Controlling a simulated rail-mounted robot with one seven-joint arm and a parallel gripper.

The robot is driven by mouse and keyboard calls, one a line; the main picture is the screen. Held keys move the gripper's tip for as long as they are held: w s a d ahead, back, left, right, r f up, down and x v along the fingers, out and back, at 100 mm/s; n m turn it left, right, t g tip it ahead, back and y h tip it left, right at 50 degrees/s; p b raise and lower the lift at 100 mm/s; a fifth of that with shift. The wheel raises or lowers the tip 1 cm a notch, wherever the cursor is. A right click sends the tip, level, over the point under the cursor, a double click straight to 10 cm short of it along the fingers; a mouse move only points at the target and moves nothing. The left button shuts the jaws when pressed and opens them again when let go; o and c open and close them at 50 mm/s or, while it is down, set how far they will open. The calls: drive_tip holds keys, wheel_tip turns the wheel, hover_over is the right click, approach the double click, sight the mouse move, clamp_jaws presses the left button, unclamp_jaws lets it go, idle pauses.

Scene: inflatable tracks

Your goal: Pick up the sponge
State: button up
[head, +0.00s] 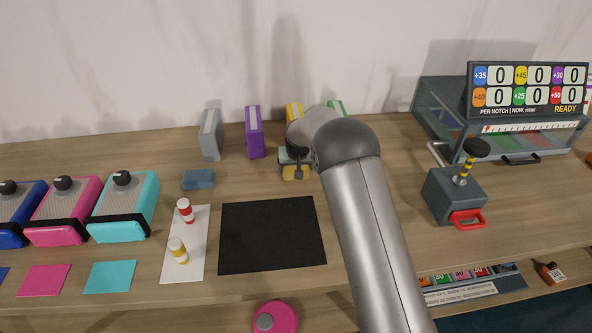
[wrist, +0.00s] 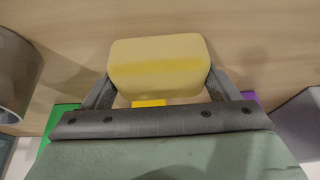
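The sponge (wrist: 160,66) is a pale yellow block with rounded corners and a brighter yellow band. In the wrist view it fills the space between the two dark fingers of my gripper (wrist: 160,80), which meet its left and right sides. In the head view the sponge (head: 290,173) shows below the end of my arm, left of the wrist, with my gripper (head: 296,170) around it. The gripper appears shut on it. My arm covers part of the table on the right, and I cannot tell whether the sponge touches the table.
Grey (head: 211,136), purple (head: 254,133), yellow (head: 293,113) and green (head: 337,107) upright boxes stand along the wall. A black mat (head: 271,236) lies in front. A blue-grey block (head: 198,179) and two small bottles (head: 185,210) are left. A lever box (head: 454,195) stands right.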

drive_tip(key=shift+c, duration=0.5)
drive_tip(key=shift+r, duration=0.2)
drive_tip(key=shift+r, duration=0.3)
wheel_tip(320, 180, up, 2)
drive_tip(key=shift+r+b, duration=0.15)
drive_tip(key=shift+b, duration=0.3)
drive_tip(key=s+d+r+b, duration=0.4)
drive_tip(key=s+d+r, duration=0.5)
drive_tip(key=s, duration=0.1)
drive_tip(key=shift+s+r, duration=0.35)
drive_tip(key=shift+r, duration=0.05)
drive_tip(key=shift+d, duration=0.1)
